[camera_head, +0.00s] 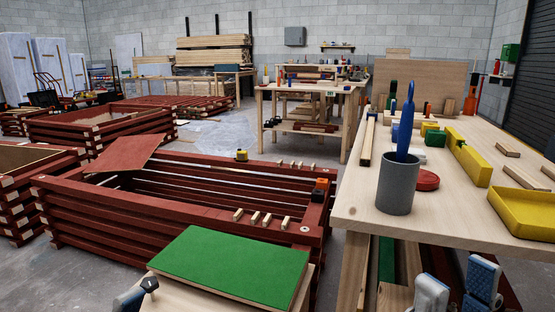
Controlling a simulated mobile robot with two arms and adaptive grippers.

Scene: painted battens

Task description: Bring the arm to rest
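My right gripper (457,283) is at the bottom right, in front of the workbench's near edge. Its two grey-blue fingers stand apart with nothing visible between them, so it looks open. The lower part of the gripper and its arm are cut off by the frame. Only a small grey-blue piece of my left gripper (129,299) shows at the bottom edge, left of the green-topped board. Its fingers are mostly out of frame, and I cannot tell whether it is open or shut.
A pale workbench (345,213) on the right bears a grey cup (397,185) with blue items, a yellow tray (524,211) and battens. A green-topped board (234,266) lies in front. A dark red slatted crate (110,225) stands left, with small blocks on its rim.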

